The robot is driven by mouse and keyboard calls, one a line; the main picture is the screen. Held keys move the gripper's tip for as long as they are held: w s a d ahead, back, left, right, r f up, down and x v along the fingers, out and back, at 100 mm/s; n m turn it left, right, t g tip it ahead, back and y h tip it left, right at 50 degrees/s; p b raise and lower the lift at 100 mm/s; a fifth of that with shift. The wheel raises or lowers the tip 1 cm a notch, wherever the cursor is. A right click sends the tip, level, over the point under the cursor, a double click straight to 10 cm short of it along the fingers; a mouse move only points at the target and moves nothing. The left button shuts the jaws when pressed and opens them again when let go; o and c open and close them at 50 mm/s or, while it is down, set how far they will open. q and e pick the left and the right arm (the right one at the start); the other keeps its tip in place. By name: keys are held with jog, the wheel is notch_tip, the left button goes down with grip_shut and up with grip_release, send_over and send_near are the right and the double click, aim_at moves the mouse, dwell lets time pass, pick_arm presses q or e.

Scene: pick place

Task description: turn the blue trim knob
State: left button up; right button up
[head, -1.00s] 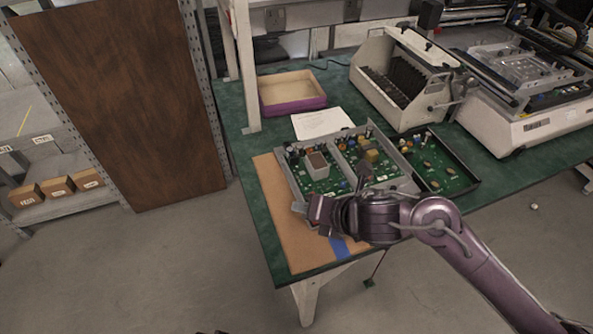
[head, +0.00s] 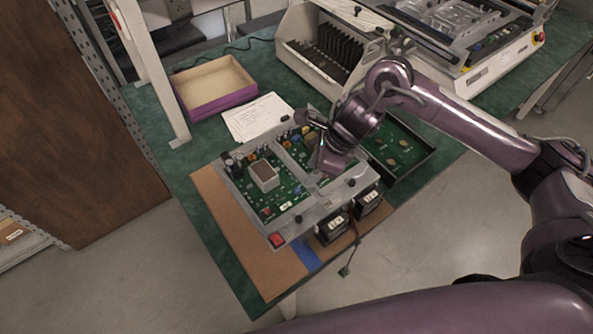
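An open metal-framed unit with green circuit boards (head: 285,196) lies on a tan mat on the bench. My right gripper (head: 318,146) is over the back right part of this unit, coming in from the right. Its fingers are small and dark against the parts, and I cannot tell whether they are open or shut, or whether they touch anything. I cannot make out the blue trim knob for certain; the gripper and wrist cover part of the board there. My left gripper is not in view.
The tan mat (head: 235,235) has a blue strip. A black tray with a board (head: 398,152) is at the unit's right. Behind are a paper (head: 257,117), a purple-sided box (head: 213,88) and a slotted rack (head: 325,55).

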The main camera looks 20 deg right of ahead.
aim_at(299, 189)
jog(key=x, duration=0.2)
jog(key=p+x, duration=0.1)
jog(key=x, duration=0.4)
jog(key=shift+s, duration=0.3)
jog(key=shift+c, duration=0.5)
grip_shut()
